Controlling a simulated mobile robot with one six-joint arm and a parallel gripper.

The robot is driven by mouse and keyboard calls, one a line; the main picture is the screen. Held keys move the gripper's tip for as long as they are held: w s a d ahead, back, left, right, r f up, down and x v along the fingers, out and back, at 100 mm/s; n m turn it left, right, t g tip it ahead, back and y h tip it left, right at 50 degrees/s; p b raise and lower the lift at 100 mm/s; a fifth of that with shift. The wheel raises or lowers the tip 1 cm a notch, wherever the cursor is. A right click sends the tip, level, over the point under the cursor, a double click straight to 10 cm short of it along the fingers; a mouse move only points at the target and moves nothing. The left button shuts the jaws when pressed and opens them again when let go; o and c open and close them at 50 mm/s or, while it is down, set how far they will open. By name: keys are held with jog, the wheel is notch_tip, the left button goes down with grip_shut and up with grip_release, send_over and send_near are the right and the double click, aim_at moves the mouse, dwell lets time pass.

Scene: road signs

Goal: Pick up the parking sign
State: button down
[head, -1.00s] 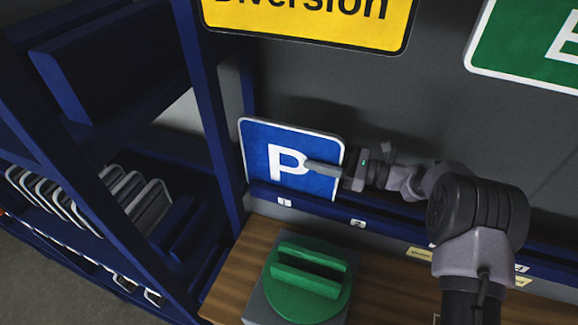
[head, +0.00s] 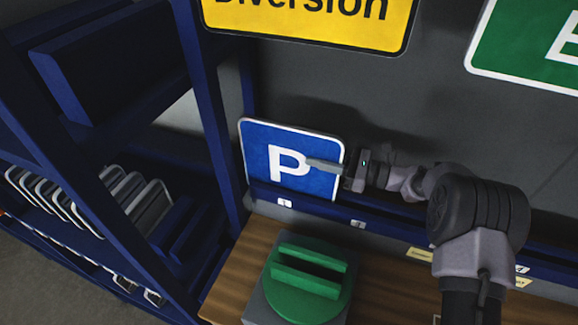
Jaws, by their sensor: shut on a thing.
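The parking sign (head: 264,158) is a blue square plate with a white border and a white P. It stands upright on a blue ledge against the dark wall, left of centre in the head view. My gripper (head: 322,165) reaches in from the right and is shut on the sign's right part. One grey finger lies across the front face, near the P. The other finger is hidden behind the sign. The sign's lower edge is at the ledge; I cannot tell whether it touches.
A yellow Diversion sign (head: 310,18) hangs above, and a green sign (head: 530,45) is at upper right. A green slotted block (head: 305,280) sits on the wooden bench (head: 245,262) below. A blue rack (head: 205,110) with several plates stands close on the left.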

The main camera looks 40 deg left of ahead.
aim_at(321, 133)
dwell(0.8)
notch_tip(321, 133, up, 10)
jog(key=shift+r+p, duration=0.1)
jog(key=shift+p, duration=0.8)
